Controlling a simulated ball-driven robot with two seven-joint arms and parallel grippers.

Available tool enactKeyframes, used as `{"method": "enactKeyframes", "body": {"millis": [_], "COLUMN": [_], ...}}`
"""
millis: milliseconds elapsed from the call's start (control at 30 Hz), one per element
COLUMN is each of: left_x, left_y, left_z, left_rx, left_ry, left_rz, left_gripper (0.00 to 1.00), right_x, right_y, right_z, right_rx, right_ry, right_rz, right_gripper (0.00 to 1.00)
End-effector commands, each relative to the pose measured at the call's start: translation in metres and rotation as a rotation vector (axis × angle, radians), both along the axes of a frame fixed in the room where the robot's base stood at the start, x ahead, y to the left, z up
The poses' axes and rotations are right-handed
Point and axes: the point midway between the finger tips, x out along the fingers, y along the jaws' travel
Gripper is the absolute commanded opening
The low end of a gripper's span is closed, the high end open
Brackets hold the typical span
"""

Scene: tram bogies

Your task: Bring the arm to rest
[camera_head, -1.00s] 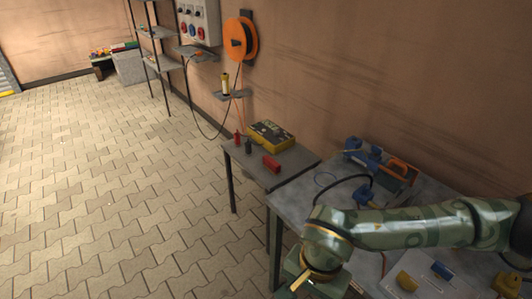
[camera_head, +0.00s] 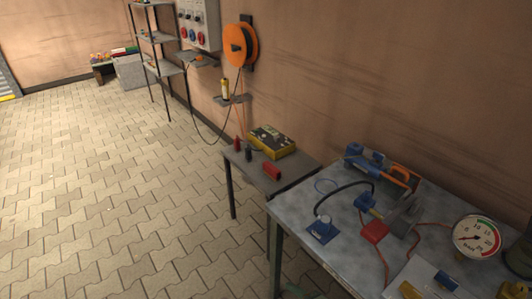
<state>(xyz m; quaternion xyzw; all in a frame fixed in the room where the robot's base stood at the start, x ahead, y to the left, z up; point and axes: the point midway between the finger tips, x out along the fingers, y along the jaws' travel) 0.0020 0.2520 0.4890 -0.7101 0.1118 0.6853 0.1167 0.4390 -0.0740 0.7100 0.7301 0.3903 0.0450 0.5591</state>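Neither of my grippers shows in the head view, and no forearm crosses the picture. A dark green shape at the right edge is cut off, and I cannot tell whether it is part of my arm. The grey workbench (camera_head: 290,213) stands at the lower right with its top in plain view. On it are a blue block with a black cable (camera_head: 320,230), a red block (camera_head: 374,232), a blue vice-like tool (camera_head: 365,158) and a round pressure gauge (camera_head: 477,237).
A small side table (camera_head: 240,160) holds a yellow-black device (camera_head: 272,141) and red and dark cylinders. An orange cable reel (camera_head: 240,45) and a switch panel (camera_head: 198,22) hang on the wall. A shelf rack (camera_head: 158,68) stands behind. The paved floor (camera_head: 100,180) at left is clear.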

Motion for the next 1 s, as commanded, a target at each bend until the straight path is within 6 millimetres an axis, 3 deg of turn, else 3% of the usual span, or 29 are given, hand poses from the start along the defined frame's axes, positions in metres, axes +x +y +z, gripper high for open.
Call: {"method": "enactKeyframes", "body": {"millis": [33,100,167,300,400,500,600,733,1000], "left_x": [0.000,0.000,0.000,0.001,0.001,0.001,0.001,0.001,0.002], "left_y": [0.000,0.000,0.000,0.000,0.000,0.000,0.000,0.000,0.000], "left_z": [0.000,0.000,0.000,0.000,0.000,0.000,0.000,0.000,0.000], "left_rx": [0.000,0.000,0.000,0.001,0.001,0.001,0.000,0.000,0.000], "left_ry": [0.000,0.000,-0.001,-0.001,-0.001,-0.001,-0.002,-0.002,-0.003], "left_rz": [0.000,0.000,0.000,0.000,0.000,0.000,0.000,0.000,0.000], "left_gripper": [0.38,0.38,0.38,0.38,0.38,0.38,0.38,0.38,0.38], "right_x": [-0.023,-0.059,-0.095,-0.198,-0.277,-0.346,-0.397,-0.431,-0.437], "right_y": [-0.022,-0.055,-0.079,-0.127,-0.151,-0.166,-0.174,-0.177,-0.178], "right_z": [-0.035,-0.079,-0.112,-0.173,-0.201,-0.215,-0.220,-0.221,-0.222], "right_rx": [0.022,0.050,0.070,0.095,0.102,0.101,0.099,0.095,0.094], "right_ry": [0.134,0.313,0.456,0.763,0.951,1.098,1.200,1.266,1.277], "right_rz": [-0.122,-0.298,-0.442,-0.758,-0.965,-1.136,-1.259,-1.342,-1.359], "right_gripper": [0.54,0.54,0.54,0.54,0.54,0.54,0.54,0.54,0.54]}}
